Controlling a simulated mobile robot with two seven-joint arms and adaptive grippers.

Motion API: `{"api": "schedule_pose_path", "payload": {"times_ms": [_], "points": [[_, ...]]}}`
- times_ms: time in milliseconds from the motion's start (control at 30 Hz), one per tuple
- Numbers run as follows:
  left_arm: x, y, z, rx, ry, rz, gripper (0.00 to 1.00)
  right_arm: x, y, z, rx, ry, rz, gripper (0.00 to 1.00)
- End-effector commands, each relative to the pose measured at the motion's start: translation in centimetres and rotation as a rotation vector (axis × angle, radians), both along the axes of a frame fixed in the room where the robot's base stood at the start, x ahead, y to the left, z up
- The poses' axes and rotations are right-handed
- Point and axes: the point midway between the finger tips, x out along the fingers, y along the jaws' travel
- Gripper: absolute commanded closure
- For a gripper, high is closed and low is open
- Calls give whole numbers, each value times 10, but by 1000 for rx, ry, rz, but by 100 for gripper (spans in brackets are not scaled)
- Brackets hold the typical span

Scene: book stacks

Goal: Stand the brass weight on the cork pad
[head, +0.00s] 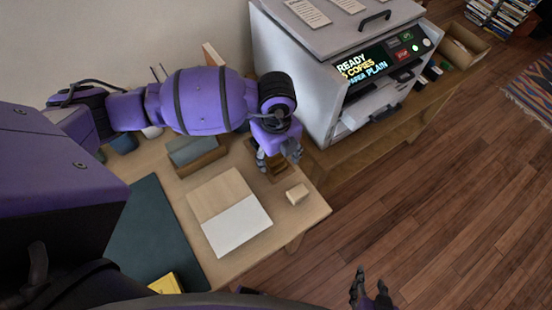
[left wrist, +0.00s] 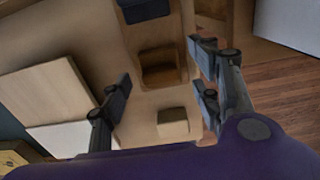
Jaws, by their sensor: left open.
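I cannot make out a brass weight for sure in either view. A small tan block (head: 297,193) lies near the table's right edge; it also shows in the left wrist view (left wrist: 173,123), low between my fingers. I cannot tell whether it is the cork pad. A flat tan board (head: 218,193) with a white half lies left of it. My left gripper (head: 277,158) is open above a brown open-topped holder (head: 279,177), which shows between the fingers in the left wrist view (left wrist: 163,75). My right gripper (head: 370,287) is at the bottom edge, fingers apart, away from the table.
A printer (head: 305,70) with a lit panel stands behind right of the left gripper. A grey-topped box (head: 194,150) sits at the table's back. A dark mat (head: 150,235) and a yellow item (head: 165,284) are at front left. Wooden floor (head: 440,200) is clear at right.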

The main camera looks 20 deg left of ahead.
Motion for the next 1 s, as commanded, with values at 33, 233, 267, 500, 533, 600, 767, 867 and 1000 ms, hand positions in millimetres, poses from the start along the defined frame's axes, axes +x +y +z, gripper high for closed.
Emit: {"api": "schedule_pose_path", "payload": {"times_ms": [33, 233, 267, 500, 533, 600, 767, 867, 1000], "points": [[1, 0, 13, -1, -6, -2, 43, 2, 0, 3, 1, -4, 0, 60], [2, 0, 58, -1, -7, -1, 43, 3, 2, 6, 4, -5, 1, 60], [1, 0, 64, -1, -6, -1, 43, 3, 3, 6, 5, -4, 2, 60], [1, -1, 95, 0, -2, 0, 43, 1, 5, 6, 9, 0, 3, 60], [1, 0, 97, 0, -2, 0, 43, 1, 5, 6, 10, 1, 4, 60], [1, 0, 99, 0, -1, 0, 43, 1, 6, 6, 10, 2, 4, 60], [0, 0, 100, 0, -1, 0, 43, 0, 5, 6, 9, 2, 4, 60], [1, 0, 100, 0, -1, 0, 43, 0, 5, 6, 9, 3, 5, 60], [0, -1, 100, -2, 0, -2, 43, 0, 5, 6, 7, 1, 5, 60]]}}
